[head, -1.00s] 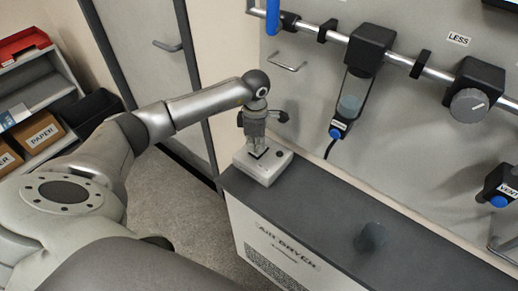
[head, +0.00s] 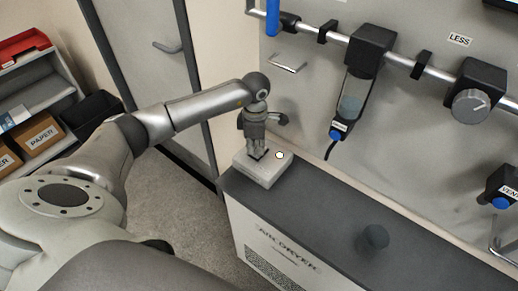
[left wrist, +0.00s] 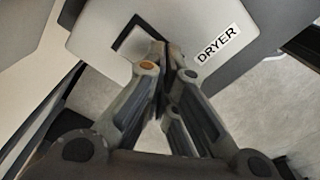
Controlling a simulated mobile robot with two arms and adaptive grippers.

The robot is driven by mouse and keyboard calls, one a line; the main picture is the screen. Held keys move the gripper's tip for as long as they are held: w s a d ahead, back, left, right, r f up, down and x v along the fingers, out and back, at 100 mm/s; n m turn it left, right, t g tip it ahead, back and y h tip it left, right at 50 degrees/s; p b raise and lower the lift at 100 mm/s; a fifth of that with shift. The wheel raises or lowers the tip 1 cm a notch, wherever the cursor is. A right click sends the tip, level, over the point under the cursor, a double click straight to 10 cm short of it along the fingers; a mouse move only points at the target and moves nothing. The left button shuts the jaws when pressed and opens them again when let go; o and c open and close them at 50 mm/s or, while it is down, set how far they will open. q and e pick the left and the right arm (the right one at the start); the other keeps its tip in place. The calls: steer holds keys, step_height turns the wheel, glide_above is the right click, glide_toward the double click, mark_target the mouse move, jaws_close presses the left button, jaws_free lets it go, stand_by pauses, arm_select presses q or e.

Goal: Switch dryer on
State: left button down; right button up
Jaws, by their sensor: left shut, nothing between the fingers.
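The air dryer (head: 300,225) is a grey cabinet with a dark top, standing against the wall panel. A light switch box (head: 262,172) sits on its left end, with a small round lamp (head: 279,155) that glows pale. In the left wrist view the box (left wrist: 110,30) carries a DRYER label (left wrist: 219,42) and a dark square-cornered outline. My left gripper (head: 258,156) is shut and empty, pointing down at the box's dark switch area. Its fingertips (left wrist: 167,50) hide most of the switch; I cannot tell whether they touch it. My right gripper is not in view.
A pipe (head: 430,72) with a filter bowl (head: 350,98) and a grey knob (head: 469,105) runs along the wall panel. A dark round knob (head: 375,237) stands on the dryer top. Shelves with boxes (head: 40,132) are at the left.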

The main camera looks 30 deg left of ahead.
arm_select(q)
steer(key=shift+r+p, duration=1.55)
steer(key=shift+r, duration=1.6)
